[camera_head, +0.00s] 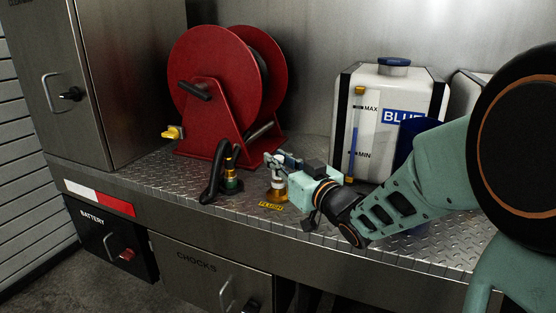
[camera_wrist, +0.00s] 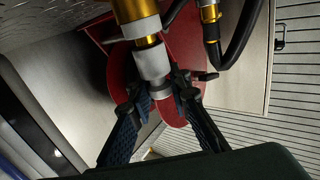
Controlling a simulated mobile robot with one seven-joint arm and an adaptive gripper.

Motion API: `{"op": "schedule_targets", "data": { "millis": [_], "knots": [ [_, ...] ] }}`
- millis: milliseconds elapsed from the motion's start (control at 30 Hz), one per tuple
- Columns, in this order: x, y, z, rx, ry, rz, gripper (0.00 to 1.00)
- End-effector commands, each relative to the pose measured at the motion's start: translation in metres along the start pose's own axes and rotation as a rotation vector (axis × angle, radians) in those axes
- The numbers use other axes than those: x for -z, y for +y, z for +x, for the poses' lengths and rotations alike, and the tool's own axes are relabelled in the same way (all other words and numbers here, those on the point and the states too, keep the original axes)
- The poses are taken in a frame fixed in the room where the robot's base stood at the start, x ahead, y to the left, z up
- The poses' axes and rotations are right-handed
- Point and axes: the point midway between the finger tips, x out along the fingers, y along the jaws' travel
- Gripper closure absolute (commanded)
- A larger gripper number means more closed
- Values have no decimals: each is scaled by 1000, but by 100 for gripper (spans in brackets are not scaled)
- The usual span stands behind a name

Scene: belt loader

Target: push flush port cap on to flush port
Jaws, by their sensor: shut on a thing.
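The flush port (camera_head: 278,192) is a brass fitting standing upright on the tread-plate deck, behind a yellow "FLUSH" label. In the wrist view, the port (camera_wrist: 133,10) comes in from the top edge with a pale collar and a narrower brass neck. The flush port cap (camera_wrist: 152,64) is a pale grey cylinder in line with that neck. A short length of brass shows between collar and cap. My gripper (camera_wrist: 168,88) is shut on the cap, one dark finger on each side; in the head view my gripper (camera_head: 280,160) is directly above the port. How deeply the cap sits is hidden.
A white fluid tank (camera_head: 388,90) stands behind my arm to the right. The deck's front edge is close to the port.

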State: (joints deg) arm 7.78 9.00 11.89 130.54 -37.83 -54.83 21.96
Motion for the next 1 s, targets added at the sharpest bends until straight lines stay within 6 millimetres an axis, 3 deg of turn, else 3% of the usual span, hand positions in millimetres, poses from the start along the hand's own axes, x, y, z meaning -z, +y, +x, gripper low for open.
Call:
{"op": "schedule_targets", "data": {
  "millis": [700, 733, 900, 1000],
  "knots": [
    [-14, 0, 0, 0, -3, 1, 100],
    [-15, 0, 0, 0, -4, 1, 81],
    [-16, 0, 0, 0, -5, 1, 62],
    [-16, 0, 0, 0, -6, 2, 62]
  ]
}}
